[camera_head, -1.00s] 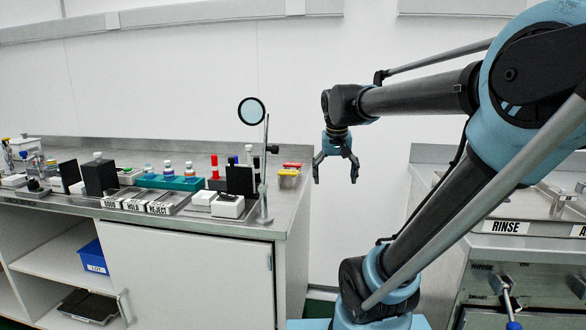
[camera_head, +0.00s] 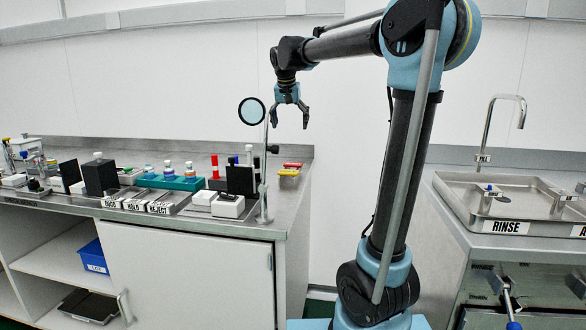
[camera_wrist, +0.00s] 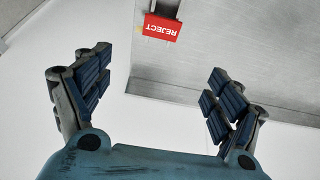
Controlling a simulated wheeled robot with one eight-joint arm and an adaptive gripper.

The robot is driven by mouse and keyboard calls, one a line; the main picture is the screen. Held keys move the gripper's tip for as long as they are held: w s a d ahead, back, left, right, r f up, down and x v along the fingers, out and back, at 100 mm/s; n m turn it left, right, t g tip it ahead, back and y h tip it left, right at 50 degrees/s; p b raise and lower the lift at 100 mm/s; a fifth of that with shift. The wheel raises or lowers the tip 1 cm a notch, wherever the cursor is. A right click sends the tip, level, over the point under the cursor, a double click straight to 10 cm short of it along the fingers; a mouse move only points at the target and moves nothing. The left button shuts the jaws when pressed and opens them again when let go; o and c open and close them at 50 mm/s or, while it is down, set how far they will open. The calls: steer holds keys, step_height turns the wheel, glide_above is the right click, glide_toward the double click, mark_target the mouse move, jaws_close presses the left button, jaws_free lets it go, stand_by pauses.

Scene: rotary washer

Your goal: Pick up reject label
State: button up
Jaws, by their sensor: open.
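The red reject label (camera_wrist: 160,28), with white lettering that appears upside down, lies on the grey bench top in the wrist view, near the top edge. In the head view, a small red item (camera_head: 293,164) at the bench's right end appears to be this label. My gripper (camera_head: 289,120) is open and empty, raised above the right end of the bench. In the wrist view, my gripper's fingers (camera_wrist: 158,85) are spread wide, and the label lies beyond them, apart from both.
A round lens on a stand (camera_head: 252,111) rises just left of my gripper. A yellow item (camera_head: 289,172) sits beside the red one. Trays marked GOOD, HOLD and REJECT (camera_head: 158,208), bottles and black blocks crowd the bench to the left. A sink (camera_head: 470,205) stands at right.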

glide_toward(293, 163)
steer(key=shift+w+d+f, duration=0.15)
steer(key=shift+w+f, duration=0.25)
steer(key=shift+w, duration=0.2)
steer(key=shift+s+x, duration=0.15)
steer(key=shift+x, duration=1.45)
steer(key=shift+s+x, duration=0.15)
steer(key=shift+x, duration=1.45)
steer(key=shift+f, duration=0.1)
steer(key=c, duration=0.8)
